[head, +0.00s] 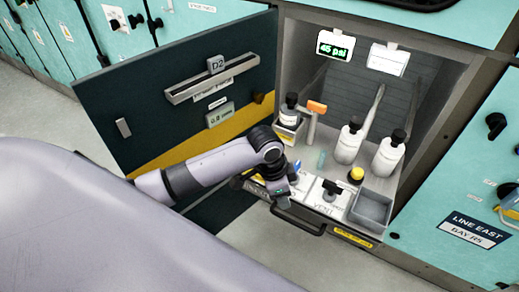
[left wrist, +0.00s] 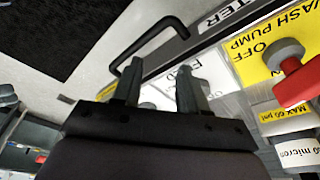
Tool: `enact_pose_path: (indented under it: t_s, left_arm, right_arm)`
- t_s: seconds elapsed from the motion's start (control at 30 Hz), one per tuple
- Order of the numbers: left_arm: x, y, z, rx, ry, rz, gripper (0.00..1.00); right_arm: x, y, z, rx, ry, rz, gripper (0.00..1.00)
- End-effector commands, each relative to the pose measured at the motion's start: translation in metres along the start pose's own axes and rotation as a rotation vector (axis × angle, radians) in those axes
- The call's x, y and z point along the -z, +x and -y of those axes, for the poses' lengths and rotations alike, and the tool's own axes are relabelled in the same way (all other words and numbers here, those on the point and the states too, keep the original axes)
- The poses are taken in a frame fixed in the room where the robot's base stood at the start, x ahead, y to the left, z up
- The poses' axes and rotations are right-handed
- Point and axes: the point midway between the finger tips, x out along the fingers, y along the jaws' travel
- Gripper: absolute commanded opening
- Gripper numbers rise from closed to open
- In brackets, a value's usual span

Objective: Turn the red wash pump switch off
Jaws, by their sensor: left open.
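The wash pump switch (left wrist: 296,84) shows at the right of the left wrist view. It has a red lever on a round grey hub, on a yellow plate (left wrist: 245,68) marked WASH PUMP and OFF. Its full marking and position cannot be told. My left gripper (left wrist: 158,75) is open, with nothing between its fingers, to the left of the switch and apart from it. In the head view the left gripper (head: 279,191) is over the front left of the pulled-out tray, where the switch cannot be made out. My right gripper is not in view.
A dark handle (head: 298,220) runs along the tray front. White bottles (head: 348,143), a grey bin (head: 370,210) and a black-knobbed VENT plate (head: 327,198) are to the right. An orange-topped pipe (head: 316,107) stands behind. The open cabinet door (head: 180,95) is at left.

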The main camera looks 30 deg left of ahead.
Motion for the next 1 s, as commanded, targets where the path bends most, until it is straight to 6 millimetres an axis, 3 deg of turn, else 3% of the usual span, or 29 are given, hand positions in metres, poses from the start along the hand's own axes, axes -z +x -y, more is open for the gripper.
enact_pose_path:
  t_s: [0.03,0.4,0.6,0.77,1.0]
  left_arm:
    - [0.001,-0.008,0.015,0.007,0.014,0.028,0.43]
    - [-0.007,-0.077,0.106,0.011,0.034,0.204,0.43]
    - [-0.012,-0.104,0.130,0.007,0.017,0.240,0.43]
    - [-0.015,-0.100,0.133,0.003,0.013,0.246,0.43]
    - [-0.024,-0.063,0.133,0.003,0.015,0.246,0.43]
  right_arm:
    - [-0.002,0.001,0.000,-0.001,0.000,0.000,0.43]
    - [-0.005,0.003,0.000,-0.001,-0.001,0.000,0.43]
    - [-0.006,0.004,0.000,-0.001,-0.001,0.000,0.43]
    - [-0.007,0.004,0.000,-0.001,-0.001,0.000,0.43]
    - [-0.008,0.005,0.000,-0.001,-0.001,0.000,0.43]
